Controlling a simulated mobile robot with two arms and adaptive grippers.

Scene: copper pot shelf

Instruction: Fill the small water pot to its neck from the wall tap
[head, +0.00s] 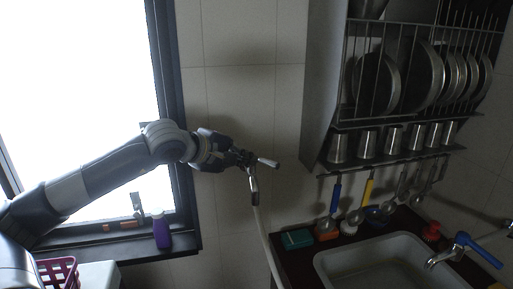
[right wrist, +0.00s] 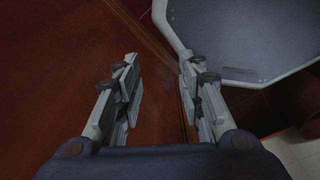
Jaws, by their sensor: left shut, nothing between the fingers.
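My left gripper (head: 244,158) is in front of the tiled wall, right of the window. Its fingers are shut and empty, at a small metal tap (head: 254,185) with a light lever pointing right; I cannot tell whether they touch. A pale hose runs down from this tap. Another metal tap (head: 441,257) with a blue lever reaches over the sink at the lower right. My right gripper (right wrist: 160,85) is open and empty in the right wrist view, above a red-brown surface. I cannot make out the small water pot in either view.
The grey sink (head: 330,262) sits in a dark counter. A steel rack (head: 325,90) with plates, cups and hanging utensils is above it. A purple bottle (head: 161,232) stands on the window sill. In the right wrist view a grey angular basin or tray (right wrist: 250,75) lies at right.

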